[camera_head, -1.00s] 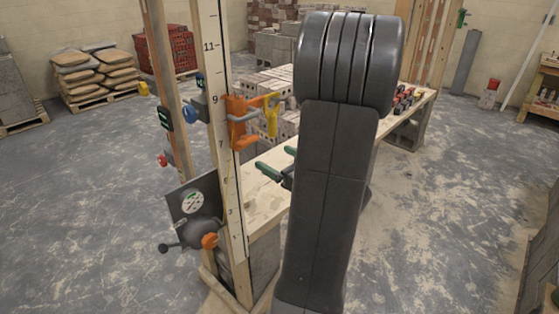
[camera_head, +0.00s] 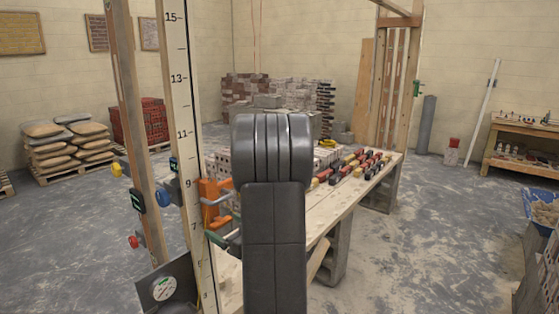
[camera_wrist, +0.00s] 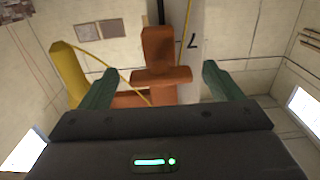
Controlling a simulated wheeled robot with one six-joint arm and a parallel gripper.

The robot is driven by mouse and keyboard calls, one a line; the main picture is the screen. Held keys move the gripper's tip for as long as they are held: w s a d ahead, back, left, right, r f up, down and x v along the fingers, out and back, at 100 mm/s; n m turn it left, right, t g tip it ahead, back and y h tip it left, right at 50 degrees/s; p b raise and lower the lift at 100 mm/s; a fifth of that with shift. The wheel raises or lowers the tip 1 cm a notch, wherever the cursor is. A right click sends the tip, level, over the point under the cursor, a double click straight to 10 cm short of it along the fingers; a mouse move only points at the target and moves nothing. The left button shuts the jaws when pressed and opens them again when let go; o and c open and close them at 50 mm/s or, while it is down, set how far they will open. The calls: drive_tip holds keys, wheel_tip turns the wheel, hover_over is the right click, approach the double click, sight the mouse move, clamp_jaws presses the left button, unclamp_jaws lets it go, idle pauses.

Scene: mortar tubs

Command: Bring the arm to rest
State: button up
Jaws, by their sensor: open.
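My gripper (camera_wrist: 161,84) shows in the wrist view with its two green fingers spread wide apart. Nothing is clamped between them. Beyond the fingers stands an orange holder (camera_wrist: 158,48) on a pale post, with a yellow piece (camera_wrist: 68,72) to its left. I cannot tell how far the fingers are from the holder. In the head view the orange holder (camera_head: 210,203) sits on the upright marked board (camera_head: 181,110). The green fingers show just below and right of it. My dark arm link hides the rest of the gripper.
A plank bench (camera_head: 345,200) with several small coloured blocks runs behind my arm. A brick stack (camera_head: 300,105), bagged pallet (camera_head: 65,150) and red brick pile (camera_head: 140,122) stand further back. A workbench (camera_head: 520,150) stands at right. The floor between is open.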

drive_tip(key=shift+p+x, duration=0.4)
drive_tip(key=shift+x, duration=1.65)
